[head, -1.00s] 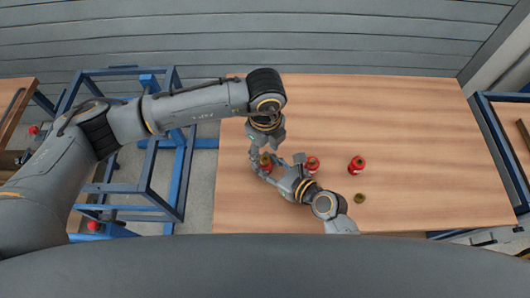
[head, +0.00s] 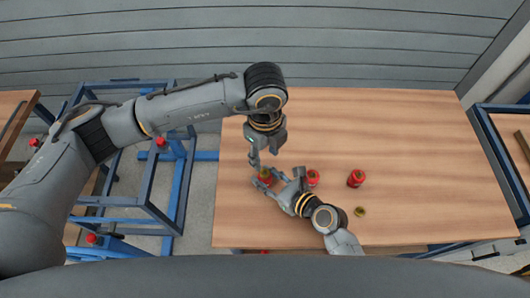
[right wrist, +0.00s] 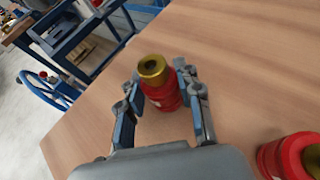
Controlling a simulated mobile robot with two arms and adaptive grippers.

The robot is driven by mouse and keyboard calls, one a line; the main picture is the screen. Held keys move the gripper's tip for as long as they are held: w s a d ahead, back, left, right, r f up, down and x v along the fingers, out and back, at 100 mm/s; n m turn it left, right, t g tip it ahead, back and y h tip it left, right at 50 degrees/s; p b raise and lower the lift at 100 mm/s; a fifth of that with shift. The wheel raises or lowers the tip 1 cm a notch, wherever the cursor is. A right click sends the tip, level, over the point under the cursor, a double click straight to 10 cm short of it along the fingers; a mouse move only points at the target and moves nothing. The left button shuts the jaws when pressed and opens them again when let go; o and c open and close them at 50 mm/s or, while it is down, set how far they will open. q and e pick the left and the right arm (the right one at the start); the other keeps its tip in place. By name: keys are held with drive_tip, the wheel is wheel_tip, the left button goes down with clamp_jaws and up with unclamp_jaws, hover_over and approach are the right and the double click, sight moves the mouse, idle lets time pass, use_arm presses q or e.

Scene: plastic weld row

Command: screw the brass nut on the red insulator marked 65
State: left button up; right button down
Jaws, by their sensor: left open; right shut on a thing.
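A red insulator (head: 265,178) stands at the left of the wooden table with the brass nut (right wrist: 152,68) on its top end. In the right wrist view the insulator (right wrist: 163,98) is between both fingers. My right gripper (right wrist: 160,82) is shut on its red body. My left gripper (head: 265,155) is open and empty, just above and behind the nut, apart from it. Two more red insulators stand to the right, one beside my right gripper (head: 313,177) and one farther off (head: 357,178). The marking 65 is not readable.
A loose brass-coloured piece (head: 360,211) lies near the front of the table (head: 430,160). The right and back of the table are clear. Blue metal frames (head: 150,200) stand on the left, with several small red objects around them.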

sight(265, 173)
use_arm(q)
wheel_tip(265, 173, down, 8)
drive_tip(key=shift+r, duration=0.1)
idle(0.4)
clamp_jaws()
drive_tip(key=shift+o, duration=0.4)
unclamp_jaws()
drive_tip(key=shift+r, duration=0.1)
drive_tip(key=shift+r, duration=2.2)
drive_tip(key=o, duration=0.6)
drive_tip(key=shift+c, duration=0.2)
